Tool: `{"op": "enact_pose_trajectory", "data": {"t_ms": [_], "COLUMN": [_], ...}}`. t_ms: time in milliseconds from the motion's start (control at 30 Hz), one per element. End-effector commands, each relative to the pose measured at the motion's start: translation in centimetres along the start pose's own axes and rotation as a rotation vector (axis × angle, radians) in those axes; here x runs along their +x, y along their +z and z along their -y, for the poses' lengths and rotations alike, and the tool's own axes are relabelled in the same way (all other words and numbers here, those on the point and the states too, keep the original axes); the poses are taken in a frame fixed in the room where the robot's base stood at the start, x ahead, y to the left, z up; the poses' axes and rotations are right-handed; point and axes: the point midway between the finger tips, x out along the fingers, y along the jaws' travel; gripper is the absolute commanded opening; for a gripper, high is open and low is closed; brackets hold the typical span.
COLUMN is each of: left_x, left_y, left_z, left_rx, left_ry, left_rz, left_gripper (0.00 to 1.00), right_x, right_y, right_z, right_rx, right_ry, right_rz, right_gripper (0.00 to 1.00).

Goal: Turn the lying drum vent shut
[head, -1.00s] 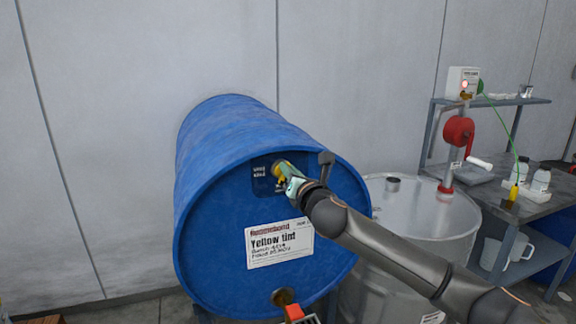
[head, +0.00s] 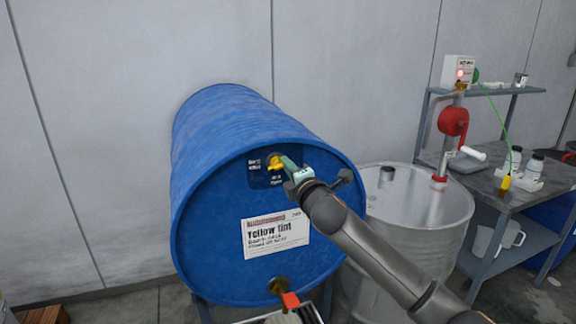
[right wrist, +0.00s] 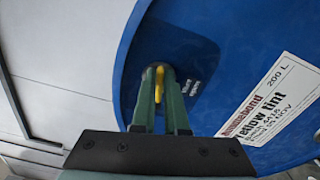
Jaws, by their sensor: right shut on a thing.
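The blue drum (head: 205,235) lies on its side with its flat end facing me. Its yellow vent (head: 274,161) sits near the top of that end, on a dark plate with small white lettering. My right gripper (head: 287,165) is at the vent. In the right wrist view the green fingers (right wrist: 161,80) are shut on the yellow vent handle (right wrist: 159,83), which shows between them. My left gripper is not in view.
A brass tap with a red handle (head: 290,300) is low on the drum end. A metal drum (head: 420,215) stands to the right, under my right arm.

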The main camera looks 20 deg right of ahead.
Motion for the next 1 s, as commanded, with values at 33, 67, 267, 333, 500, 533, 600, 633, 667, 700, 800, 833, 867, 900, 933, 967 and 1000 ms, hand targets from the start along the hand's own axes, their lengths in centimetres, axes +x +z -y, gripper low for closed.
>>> {"op": "enact_pose_trajectory", "data": {"t_ms": [33, 67, 267, 333, 500, 533, 600, 633, 667, 700, 800, 833, 867, 900, 933, 967, 1000], "left_x": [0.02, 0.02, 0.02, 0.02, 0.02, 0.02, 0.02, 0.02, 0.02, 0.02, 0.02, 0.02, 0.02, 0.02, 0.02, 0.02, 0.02], "left_y": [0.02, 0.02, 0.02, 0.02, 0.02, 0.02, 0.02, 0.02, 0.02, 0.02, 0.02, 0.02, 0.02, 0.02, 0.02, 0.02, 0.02], "left_z": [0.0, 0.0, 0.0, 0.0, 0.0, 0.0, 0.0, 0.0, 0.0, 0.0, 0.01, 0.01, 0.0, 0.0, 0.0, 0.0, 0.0], "left_rx": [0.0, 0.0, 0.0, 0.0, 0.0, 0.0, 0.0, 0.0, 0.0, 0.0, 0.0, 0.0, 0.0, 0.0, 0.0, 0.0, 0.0], "left_ry": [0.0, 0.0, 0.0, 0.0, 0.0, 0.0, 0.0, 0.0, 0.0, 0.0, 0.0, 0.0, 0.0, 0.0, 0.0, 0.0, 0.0], "left_rz": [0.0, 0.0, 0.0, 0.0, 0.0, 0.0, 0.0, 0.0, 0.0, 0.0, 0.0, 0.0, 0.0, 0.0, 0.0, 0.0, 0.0], "left_gripper": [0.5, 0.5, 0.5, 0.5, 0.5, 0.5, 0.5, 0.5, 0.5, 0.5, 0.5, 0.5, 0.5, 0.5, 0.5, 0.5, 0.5], "right_x": [-0.05, -0.05, -0.05, -0.05, -0.05, -0.04, -0.05, -0.04, -0.04, -0.04, -0.05, -0.05, -0.05, -0.05, -0.05, -0.05, -0.05], "right_y": [-0.56, -0.59, -0.6, -0.62, -0.65, -0.65, -0.66, -0.67, -0.67, -0.67, -0.68, -0.68, -0.68, -0.69, -0.69, -0.7, -0.7], "right_z": [0.57, 0.59, 0.7, 0.74, 0.75, 0.75, 0.75, 0.74, 0.74, 0.74, 0.73, 0.72, 0.72, 0.71, 0.71, 0.71, 0.7], "right_rx": [0.038, 0.057, 0.165, 0.192, 0.233, 0.237, 0.244, 0.246, 0.247, 0.248, 0.25, 0.25, 0.25, 0.25, 0.25, 0.25, 0.25], "right_ry": [-0.008, -0.009, -0.008, -0.008, -0.008, -0.008, -0.008, -0.008, -0.007, -0.007, -0.007, -0.007, -0.007, -0.007, -0.007, -0.007, -0.007], "right_rz": [-0.01, -0.01, -0.01, -0.01, -0.01, -0.01, -0.011, -0.011, -0.011, -0.011, -0.011, -0.011, -0.011, -0.011, -0.011, -0.012, -0.012], "right_gripper": [0.0, 0.0, 0.0, 0.0, 0.0, 0.0, 0.0, 0.0, 0.0, 0.0, 0.0, 0.0, 0.0, 0.0, 0.0, 0.0, 0.0]}}
